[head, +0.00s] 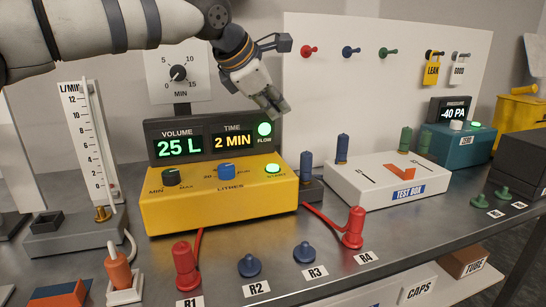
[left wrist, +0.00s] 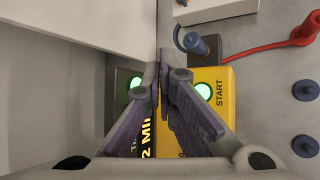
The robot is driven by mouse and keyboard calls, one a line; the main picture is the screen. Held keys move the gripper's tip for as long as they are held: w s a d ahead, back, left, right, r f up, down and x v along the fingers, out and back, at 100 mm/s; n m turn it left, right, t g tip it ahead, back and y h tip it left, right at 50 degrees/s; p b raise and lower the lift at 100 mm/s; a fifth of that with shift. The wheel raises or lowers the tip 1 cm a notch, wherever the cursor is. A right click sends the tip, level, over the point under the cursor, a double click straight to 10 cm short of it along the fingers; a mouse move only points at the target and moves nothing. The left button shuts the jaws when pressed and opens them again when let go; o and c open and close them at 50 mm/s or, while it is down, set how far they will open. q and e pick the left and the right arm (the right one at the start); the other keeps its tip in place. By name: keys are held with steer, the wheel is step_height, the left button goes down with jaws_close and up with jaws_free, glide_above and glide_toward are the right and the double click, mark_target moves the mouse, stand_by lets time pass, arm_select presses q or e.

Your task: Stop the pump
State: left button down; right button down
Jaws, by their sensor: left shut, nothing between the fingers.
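The yellow pump (head: 220,207) stands on the bench in the head view. Its dark display (head: 210,141) reads 25 L and 2 MIN, with the green FLOW lamp (head: 264,129) lit. The green START button (head: 272,168) at the right of its top glows. My left gripper (head: 276,112) is shut and empty, above the display's right end and short of the button. In the left wrist view its closed fingers (left wrist: 165,60) point between the FLOW lamp (left wrist: 136,84) and the START button (left wrist: 202,91). Contact with the pump is not visible. My right gripper is not in view.
A white test box (head: 388,180) stands right of the pump, with a blue-topped fitting (head: 305,165) between them. A flow meter (head: 85,150) stands at left. Red plugs (head: 354,228) and blue caps (head: 304,252) line the front. A pegboard (head: 400,90) stands behind.

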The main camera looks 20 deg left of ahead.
mark_target(275, 167)
arm_select(q)
steer(key=shift+s+d+f, duration=0.1)
steer(key=shift+s+f, duration=0.1)
steer(key=shift+f, duration=1.95)
steer(key=shift+s+f, duration=0.15)
steer(key=shift+f, duration=2)
steer(key=shift+f, duration=0.15)
steer(key=shift+f, duration=0.3)
steer(key=shift+f, duration=0.45)
steer(key=shift+r, duration=0.9)
steer(key=shift+r, duration=2.5)
